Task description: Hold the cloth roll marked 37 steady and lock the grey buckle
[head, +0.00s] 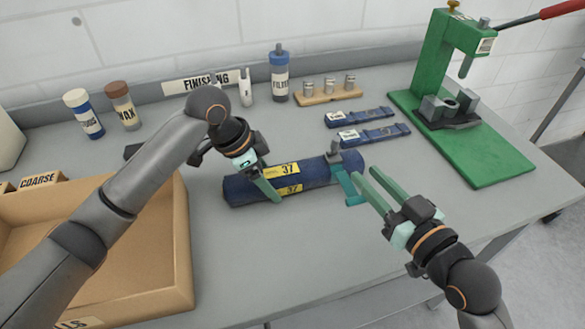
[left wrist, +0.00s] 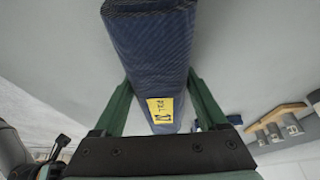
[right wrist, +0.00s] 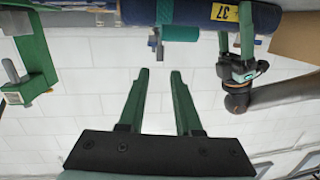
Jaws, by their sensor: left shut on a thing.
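The dark blue cloth roll (head: 235,190) marked 37 on yellow labels lies on the grey bench. My left gripper (head: 270,190) is shut on the roll, its green fingers on either side of it beside the labels. The roll also shows between these fingers in the left wrist view (left wrist: 152,60). The small grey buckle (head: 334,153) sits at the roll's right end, above a teal strap (head: 346,185). Buckle (right wrist: 155,40) and strap (right wrist: 180,33) hang near the top in the right wrist view. My right gripper (head: 365,182) is open and empty, just right of the strap.
A green press (head: 445,75) on its green base stands at the right. Two blue strips (head: 373,134) lie behind the roll. A cardboard box (head: 145,290) is at the left. Bottles, including FILTER (head: 279,78), line the back. The bench in front of the roll is clear.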

